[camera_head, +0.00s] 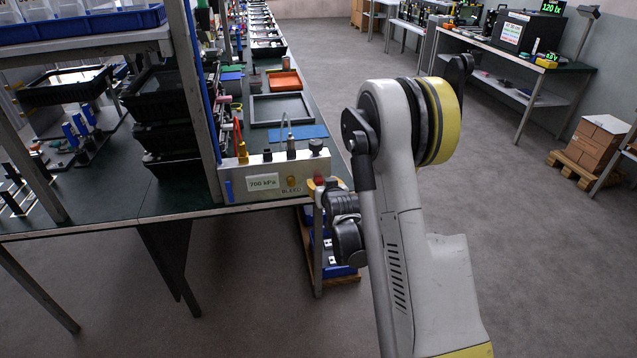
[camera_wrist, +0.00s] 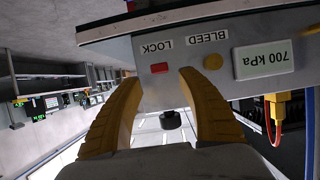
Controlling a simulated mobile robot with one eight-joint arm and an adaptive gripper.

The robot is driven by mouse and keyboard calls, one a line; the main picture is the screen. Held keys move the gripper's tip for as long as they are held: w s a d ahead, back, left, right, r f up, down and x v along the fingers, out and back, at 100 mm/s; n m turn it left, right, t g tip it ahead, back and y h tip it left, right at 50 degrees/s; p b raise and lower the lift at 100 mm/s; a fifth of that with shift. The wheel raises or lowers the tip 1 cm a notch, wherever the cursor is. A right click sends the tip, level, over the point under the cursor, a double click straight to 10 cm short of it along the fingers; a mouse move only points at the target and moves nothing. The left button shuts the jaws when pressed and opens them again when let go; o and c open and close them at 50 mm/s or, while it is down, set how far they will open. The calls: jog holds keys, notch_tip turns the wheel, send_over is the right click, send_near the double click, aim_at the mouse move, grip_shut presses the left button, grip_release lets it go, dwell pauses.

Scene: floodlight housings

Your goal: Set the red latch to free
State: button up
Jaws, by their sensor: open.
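The red latch (camera_wrist: 159,68) is a small red block on the face of a grey panel (camera_wrist: 150,98), next to the word LOCK. In the wrist view, where the lettering is upside down, it lies between the tips of my gripper (camera_wrist: 160,77). My gripper's two yellow fingers are spread apart, one on each side of the latch, with nothing held. I cannot tell whether they touch the panel. In the head view the panel (camera_head: 235,188) stands at the near end of the bench, and the red latch (camera_head: 319,181) shows at its right end, beside my arm.
The panel carries a brass BLEED knob (camera_wrist: 212,62), a 700 kPa display (camera_wrist: 264,60) and a black knob (camera_wrist: 170,119) close to my fingers. A blue mat (camera_head: 298,134) and grey tray (camera_head: 282,108) lie behind it. Open floor (camera_head: 545,250) is at the right.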

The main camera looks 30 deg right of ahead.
aim_at(319, 179)
jog(key=b+x, duration=0.1)
jog(key=x, duration=0.3)
jog(key=shift+w+f, duration=0.15)
jog(key=shift+w, duration=0.05)
grip_shut()
